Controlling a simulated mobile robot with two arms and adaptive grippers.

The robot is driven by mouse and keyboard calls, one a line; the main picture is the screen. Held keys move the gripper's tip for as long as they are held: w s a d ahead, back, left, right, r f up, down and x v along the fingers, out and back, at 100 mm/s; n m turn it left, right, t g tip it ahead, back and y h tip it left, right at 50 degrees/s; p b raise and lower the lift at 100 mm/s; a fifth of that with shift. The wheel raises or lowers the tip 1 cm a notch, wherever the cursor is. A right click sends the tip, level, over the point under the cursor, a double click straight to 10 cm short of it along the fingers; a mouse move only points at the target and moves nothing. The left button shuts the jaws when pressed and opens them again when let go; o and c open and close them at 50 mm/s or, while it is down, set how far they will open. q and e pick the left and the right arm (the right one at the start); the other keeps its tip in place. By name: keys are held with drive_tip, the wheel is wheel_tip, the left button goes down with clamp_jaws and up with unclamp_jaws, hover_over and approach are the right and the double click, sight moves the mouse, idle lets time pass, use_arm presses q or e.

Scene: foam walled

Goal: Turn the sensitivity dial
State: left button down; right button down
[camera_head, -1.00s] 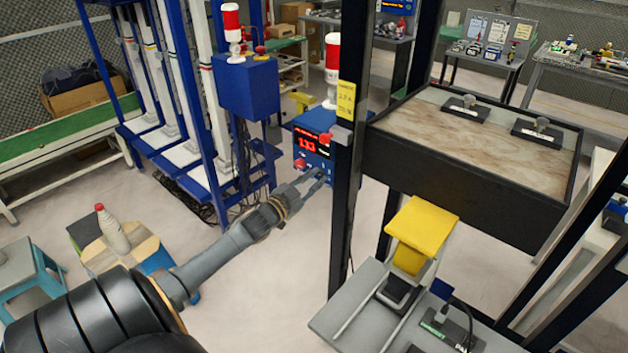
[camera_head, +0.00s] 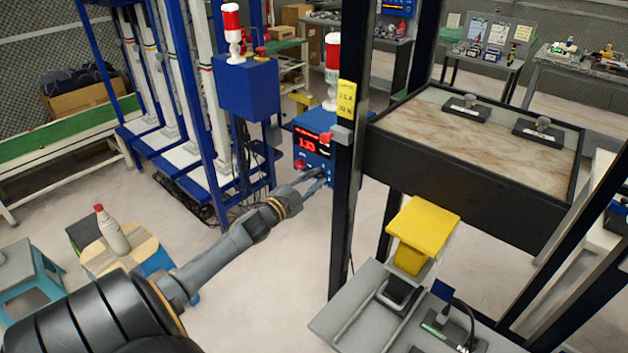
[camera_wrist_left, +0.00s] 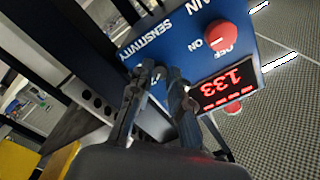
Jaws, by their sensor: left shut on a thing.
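The blue control box (camera_head: 309,147) stands left of the black post in the head view, with a red lit display (camera_head: 307,144) that seems to read 133. In the left wrist view its blue panel (camera_wrist_left: 180,50) appears upside down, with the word SENSITIVITY, a red ON/OFF knob (camera_wrist_left: 221,34) and the display (camera_wrist_left: 224,88). My left gripper (camera_head: 322,178) reaches the lower front of the box. In the left wrist view its fingers (camera_wrist_left: 160,72) are closed at the panel beside the SENSITIVITY label, shut on the sensitivity dial, which the fingertips mostly hide. My right gripper is not in view.
A black post (camera_head: 347,150) with a yellow label (camera_head: 346,99) stands just right of the box. A blue rack (camera_head: 205,130) stands to the left. A yellow block (camera_head: 423,228) sits on a grey stand at the lower right. The floor between is clear.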

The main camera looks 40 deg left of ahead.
use_arm(q)
drive_tip(key=c, duration=1.3)
unclamp_jaws()
drive_tip(key=shift+o, duration=0.2)
drive_tip(key=s, duration=1.2)
drive_tip(key=shift+d+f, duration=0.15)
drive_tip(key=shift+d, duration=0.15)
drive_tip(key=shift+f, duration=0.1)
